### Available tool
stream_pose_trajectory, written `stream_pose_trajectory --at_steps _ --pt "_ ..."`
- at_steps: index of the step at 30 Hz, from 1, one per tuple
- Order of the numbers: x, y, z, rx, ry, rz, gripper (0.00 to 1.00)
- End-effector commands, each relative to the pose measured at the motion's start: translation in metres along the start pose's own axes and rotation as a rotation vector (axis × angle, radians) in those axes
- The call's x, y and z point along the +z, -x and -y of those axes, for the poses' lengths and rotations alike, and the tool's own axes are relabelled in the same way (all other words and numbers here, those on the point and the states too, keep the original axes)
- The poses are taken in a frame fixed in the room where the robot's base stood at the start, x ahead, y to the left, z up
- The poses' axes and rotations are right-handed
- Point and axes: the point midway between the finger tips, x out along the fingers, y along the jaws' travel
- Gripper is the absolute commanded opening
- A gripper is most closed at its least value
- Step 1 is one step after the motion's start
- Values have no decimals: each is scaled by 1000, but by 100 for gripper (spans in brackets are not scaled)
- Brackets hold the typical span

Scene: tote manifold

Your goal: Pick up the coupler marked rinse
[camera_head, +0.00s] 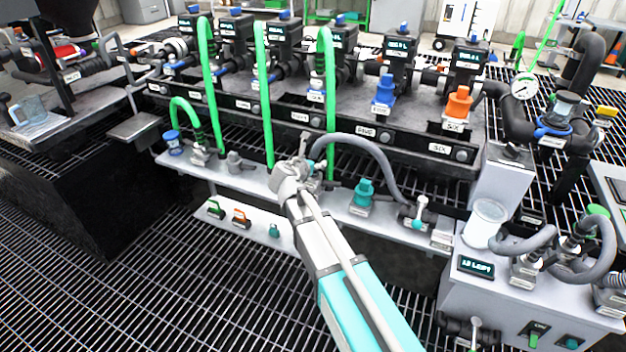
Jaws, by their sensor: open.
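I cannot read the word rinse on any coupler from here. A teal coupler (362,193) stands upright on the grey front shelf (258,182), right of my gripper. A blue coupler (173,140) stands at the shelf's left end. A grey one (236,160) sits nearer the middle, left of my gripper. My gripper (306,160) is over the shelf, near the lower ends of the green hoses. Its fingers are open but small in view, and I see nothing held. My arm hides part of the shelf behind it.
Green hoses (264,90) and a grey hose (375,150) arch close around my gripper. Behind stands the black manifold rail (270,107) with a blue (384,92) and an orange coupler (459,103). A control box (490,290) stands at right. A lower ledge (255,228) holds small clips.

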Motion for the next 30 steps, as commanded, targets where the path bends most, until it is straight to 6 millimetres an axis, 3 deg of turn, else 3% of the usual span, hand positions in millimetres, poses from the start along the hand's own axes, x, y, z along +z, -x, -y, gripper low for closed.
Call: stream_pose_trajectory --at_steps 4,20,30 --pt "0 -9 0 0 1 0 80" --pt "0 -9 0 0 0 0 80" --pt "0 -9 0 -1 0 0 20"
